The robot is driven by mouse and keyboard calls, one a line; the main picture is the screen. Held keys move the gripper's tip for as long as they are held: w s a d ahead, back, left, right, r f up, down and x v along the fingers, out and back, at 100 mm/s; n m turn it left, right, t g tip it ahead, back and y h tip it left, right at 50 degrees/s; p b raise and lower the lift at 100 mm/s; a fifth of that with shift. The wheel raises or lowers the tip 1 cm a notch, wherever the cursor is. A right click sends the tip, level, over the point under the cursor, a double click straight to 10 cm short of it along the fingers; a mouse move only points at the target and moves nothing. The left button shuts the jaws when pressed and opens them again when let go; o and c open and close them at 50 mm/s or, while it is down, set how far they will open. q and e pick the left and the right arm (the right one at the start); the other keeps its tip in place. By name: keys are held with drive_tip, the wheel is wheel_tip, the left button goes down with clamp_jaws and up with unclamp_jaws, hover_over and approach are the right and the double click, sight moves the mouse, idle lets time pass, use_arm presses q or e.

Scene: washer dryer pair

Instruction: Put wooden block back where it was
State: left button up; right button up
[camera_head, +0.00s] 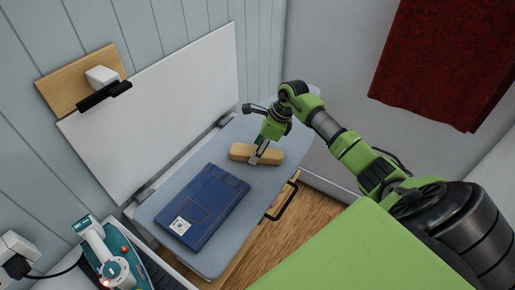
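The wooden block (240,151) is a light, long piece with rounded ends. It lies on or just above the far part of the grey-blue ironing board (212,151); I cannot tell whether it touches. My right gripper (260,152) reaches in from the right and points down at the block's middle. One finger crosses the block's near face. The other finger is hidden, so its grip is unclear. My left gripper is not in view.
Folded blue jeans (205,205) with a white tag lie on the board's near part. A white panel (160,110) stands behind it. A steam iron (108,255) is at lower left. A dark red cloth (445,65) hangs at upper right. Bare board lies right of the block.

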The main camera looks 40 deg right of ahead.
drive_tip(key=shift+d+r+b, duration=0.2)
drive_tip(key=shift+r+b, duration=0.1)
drive_tip(key=shift+r, duration=0.1)
drive_tip(key=b+v, duration=0.2)
drive_tip(key=v, duration=0.9)
drive_tip(key=shift+s+b, duration=0.2)
drive_tip(key=shift+b, duration=0.15)
